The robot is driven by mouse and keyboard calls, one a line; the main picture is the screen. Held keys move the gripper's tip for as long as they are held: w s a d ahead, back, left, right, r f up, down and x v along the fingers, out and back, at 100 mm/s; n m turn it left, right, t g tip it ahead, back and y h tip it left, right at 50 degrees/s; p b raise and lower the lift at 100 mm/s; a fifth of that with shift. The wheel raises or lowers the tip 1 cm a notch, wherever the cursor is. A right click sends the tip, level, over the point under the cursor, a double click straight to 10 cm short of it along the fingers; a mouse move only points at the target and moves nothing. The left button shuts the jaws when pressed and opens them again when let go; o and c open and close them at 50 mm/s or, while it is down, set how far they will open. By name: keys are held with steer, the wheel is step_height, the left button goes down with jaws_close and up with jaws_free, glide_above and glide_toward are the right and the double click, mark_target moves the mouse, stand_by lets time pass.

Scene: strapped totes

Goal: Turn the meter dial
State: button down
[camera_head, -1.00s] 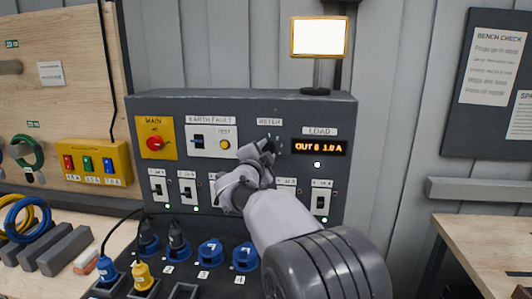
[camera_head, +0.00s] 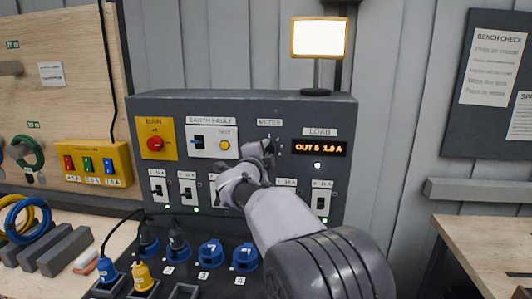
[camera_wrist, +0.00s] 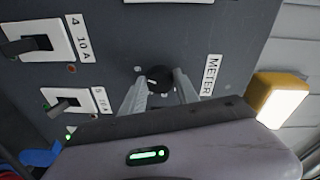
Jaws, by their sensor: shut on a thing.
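The meter dial (camera_wrist: 158,78) is a round black knob with a pale mark, set on the grey panel beside the METER label (camera_wrist: 210,75). My gripper (camera_wrist: 160,90) has one finger on each side of the dial and is shut on it. In the head view, my gripper (camera_head: 265,150) is at the panel under the METER label (camera_head: 269,122) and hides the dial. The load display (camera_head: 319,148) to its right is lit with orange text that looks like OUT 6, 1.0 A.
A red main switch (camera_head: 155,144) and a yellow test button (camera_head: 225,145) are left of my gripper. A row of breaker switches (camera_head: 320,203) runs below, partly behind my arm. Blue sockets (camera_head: 210,252) stand lower down. A lamp (camera_head: 319,38) tops the panel.

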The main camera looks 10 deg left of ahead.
steer(key=c, duration=0.9)
jaws_free()
steer(key=shift+s, duration=0.1)
steer(key=s, duration=0.5)
steer(key=s+a, duration=0.1)
steer(key=s, duration=0.5)
steer(key=s+a, duration=0.1)
steer(key=s, duration=0.5)
steer(key=shift+a+r+p, duration=0.2)
steer(key=shift+r+p, duration=0.15)
steer(key=shift+p, duration=0.05)
